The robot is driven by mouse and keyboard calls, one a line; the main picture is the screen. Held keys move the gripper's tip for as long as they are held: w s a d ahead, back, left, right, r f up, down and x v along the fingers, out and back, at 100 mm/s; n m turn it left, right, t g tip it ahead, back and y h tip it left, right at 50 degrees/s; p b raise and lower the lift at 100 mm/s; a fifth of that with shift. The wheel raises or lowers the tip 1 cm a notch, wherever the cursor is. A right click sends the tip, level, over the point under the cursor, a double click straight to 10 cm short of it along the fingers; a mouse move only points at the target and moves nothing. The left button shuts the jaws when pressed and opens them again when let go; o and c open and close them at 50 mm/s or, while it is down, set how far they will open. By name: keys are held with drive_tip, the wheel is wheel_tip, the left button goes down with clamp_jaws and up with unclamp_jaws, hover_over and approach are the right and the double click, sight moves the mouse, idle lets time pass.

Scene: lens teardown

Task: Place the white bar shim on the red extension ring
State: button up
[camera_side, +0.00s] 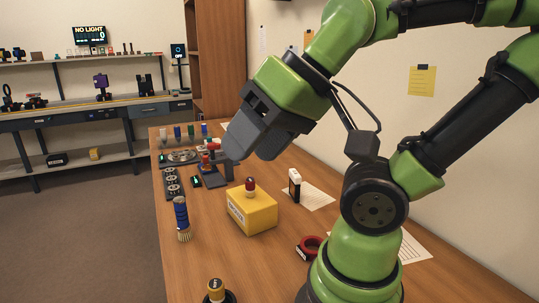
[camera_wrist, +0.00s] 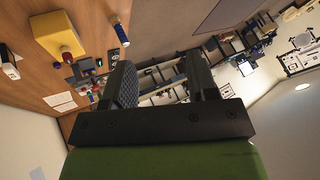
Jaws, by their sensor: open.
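My gripper (camera_side: 246,138) is raised above the bench, its fingers pointing down and left in the side view. In the wrist view its two fingers (camera_wrist: 160,64) stand apart with nothing between them. A red and black ring-shaped part (camera_side: 310,246), which looks like the red extension ring, lies on the bench beside my base. A small white and black upright block (camera_side: 295,186) stands by a paper sheet; I cannot tell whether it is the white bar shim. Small red and white parts sit around a dark fixture (camera_side: 212,160) at the back, too small to identify.
A yellow box (camera_side: 252,212) with a red-topped button stands mid-bench. A gold-topped part (camera_side: 216,290) is at the front. Bare wood (camera_side: 225,258) lies between.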

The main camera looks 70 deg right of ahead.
idle(0.3)
drive_tip(key=w+d+m+h, duration=0.2)
drive_tip(key=w+d, duration=0.4)
drive_tip(key=m+g+h, duration=0.4)
drive_tip(key=m+g, duration=0.1)
approach(295, 173)
drive_tip(key=x, duration=0.5)
drive_tip(key=shift+d+r, duration=0.15)
drive_tip(key=shift+d, duration=0.05)
drive_tip(key=shift+x, duration=2.9)
drive_tip(key=shift+a, duration=0.15)
clamp_jaws()
